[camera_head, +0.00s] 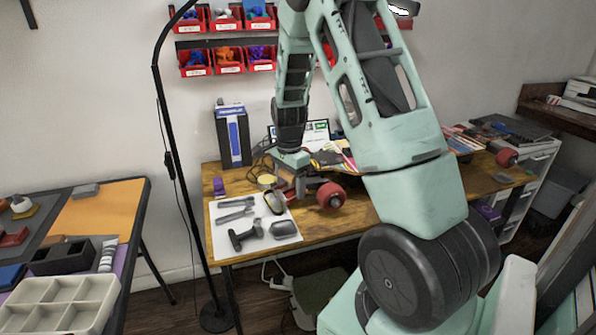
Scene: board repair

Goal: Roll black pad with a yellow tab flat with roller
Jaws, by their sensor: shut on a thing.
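My gripper (300,190) points down over the left half of the wooden workbench, beside a white mat. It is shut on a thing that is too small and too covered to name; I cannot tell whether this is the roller. A dark item with yellow and pink parts (327,159) lies behind my gripper, partly covered by my arm. I cannot tell whether it is the black pad with the yellow tab. No roller can be picked out clearly.
The white mat (226,223) holds several dark tools. A red round item (331,196) is right of my gripper. A blue-and-grey box (232,137) stands at the back left. A lamp pole (180,200) rises left of the workbench. My arm hides the bench's middle.

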